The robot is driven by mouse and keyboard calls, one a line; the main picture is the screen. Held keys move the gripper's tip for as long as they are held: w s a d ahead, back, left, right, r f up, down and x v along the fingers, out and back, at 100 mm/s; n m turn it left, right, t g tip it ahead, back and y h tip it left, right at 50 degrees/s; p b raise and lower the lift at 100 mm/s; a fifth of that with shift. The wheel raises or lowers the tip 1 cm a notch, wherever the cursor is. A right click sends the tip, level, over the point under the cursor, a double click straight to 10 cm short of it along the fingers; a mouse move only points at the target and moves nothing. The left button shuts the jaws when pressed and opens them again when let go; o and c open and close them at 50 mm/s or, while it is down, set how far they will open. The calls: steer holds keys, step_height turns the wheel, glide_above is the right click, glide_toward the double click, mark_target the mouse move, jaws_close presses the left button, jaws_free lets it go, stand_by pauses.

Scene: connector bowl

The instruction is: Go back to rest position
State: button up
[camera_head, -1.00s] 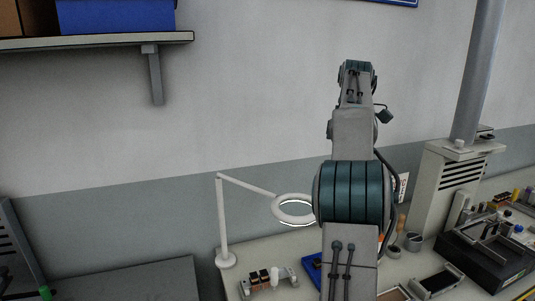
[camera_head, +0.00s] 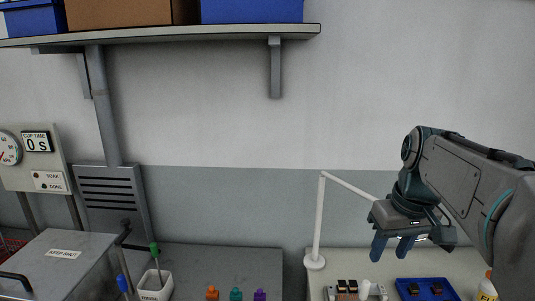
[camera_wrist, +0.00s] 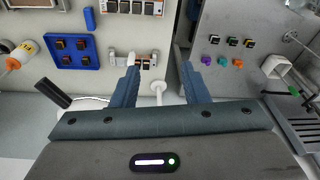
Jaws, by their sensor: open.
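My gripper (camera_head: 394,247) hangs at the right of the head view, with its two blue fingers pointing down above the bench. In the wrist view my gripper (camera_wrist: 160,82) has its fingers spread wide apart with nothing between them. A small fixture with dark connectors (camera_wrist: 147,60) lies beyond the fingertips, and the gap between the fingers is empty. My arm reaches in from the right edge of the head view.
A blue tray (camera_head: 426,282) with dark parts and a white lamp stand (camera_head: 319,225) are near my gripper. Orange, teal and purple pieces (camera_head: 236,294) sit on the grey bench further left. A shelf (camera_head: 180,36) with boxes overhangs the wall. A grey lidded box (camera_head: 64,262) stands left.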

steer(key=s+a+f+t, duration=0.1)
steer(key=s+a+f, duration=0.3)
steer(key=s+f, duration=0.1)
steer(key=s+a+f+m+b, duration=0.1)
steer(key=s+a+f, duration=0.3)
steer(key=f, duration=0.4)
steer(key=shift+s+t+h+b, duration=0.3)
steer(key=shift+s+t, duration=0.1)
steer(key=shift+s, duration=0.4)
